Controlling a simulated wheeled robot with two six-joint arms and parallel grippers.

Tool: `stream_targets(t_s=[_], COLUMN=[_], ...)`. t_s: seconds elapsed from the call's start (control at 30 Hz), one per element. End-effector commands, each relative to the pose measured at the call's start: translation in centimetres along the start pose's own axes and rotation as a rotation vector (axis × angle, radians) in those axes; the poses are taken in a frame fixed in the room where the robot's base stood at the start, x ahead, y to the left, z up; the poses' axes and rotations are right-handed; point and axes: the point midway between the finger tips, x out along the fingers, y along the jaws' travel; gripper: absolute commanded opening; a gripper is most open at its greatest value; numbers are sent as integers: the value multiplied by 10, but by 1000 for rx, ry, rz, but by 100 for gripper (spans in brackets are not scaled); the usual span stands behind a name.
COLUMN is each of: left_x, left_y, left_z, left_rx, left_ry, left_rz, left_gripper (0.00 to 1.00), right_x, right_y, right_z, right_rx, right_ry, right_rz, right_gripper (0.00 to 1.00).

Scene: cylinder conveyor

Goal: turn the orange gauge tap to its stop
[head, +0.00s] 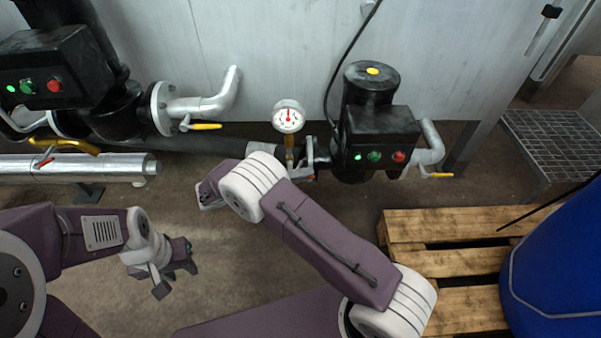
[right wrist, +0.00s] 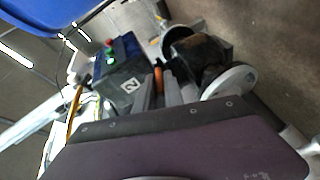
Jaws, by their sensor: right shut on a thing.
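The round white gauge (head: 288,117) with a red needle stands on a brass stem (head: 290,155) by the dark pipe, left of the right-hand pump. In the right wrist view the orange tap (right wrist: 158,80) shows as a small orange piece between the fingers of my right gripper (right wrist: 163,92), which is shut on it. In the head view my right wrist is just below and left of the gauge and hides most of the tap and jaws. My left gripper (head: 176,276) hangs over the bare floor at lower left, empty, its fingers apart.
The black pump (head: 372,125) with green and red buttons stands right of the gauge. Another pump (head: 45,70) and a silver pipe (head: 85,168) are at left. A wooden pallet (head: 440,262) and blue drum (head: 560,270) are at right. The floor at lower left is clear.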

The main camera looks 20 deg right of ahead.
Motion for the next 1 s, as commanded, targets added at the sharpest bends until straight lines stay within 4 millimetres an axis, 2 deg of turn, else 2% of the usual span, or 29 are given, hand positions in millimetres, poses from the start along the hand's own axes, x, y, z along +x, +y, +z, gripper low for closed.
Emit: stream_targets(t_s=[0.4, 1.0], left_x=[-1, 0], left_y=[0, 0], left_z=[0, 0], left_rx=[0, 0], left_ry=[0, 0], left_rz=[0, 0], left_gripper=[37, 37], right_x=[0, 0], right_y=[7, 9], right_z=[-2, -2], right_rx=[-87, -108], right_ry=[45, 55], right_rz=[206, 257], right_gripper=[0, 0])
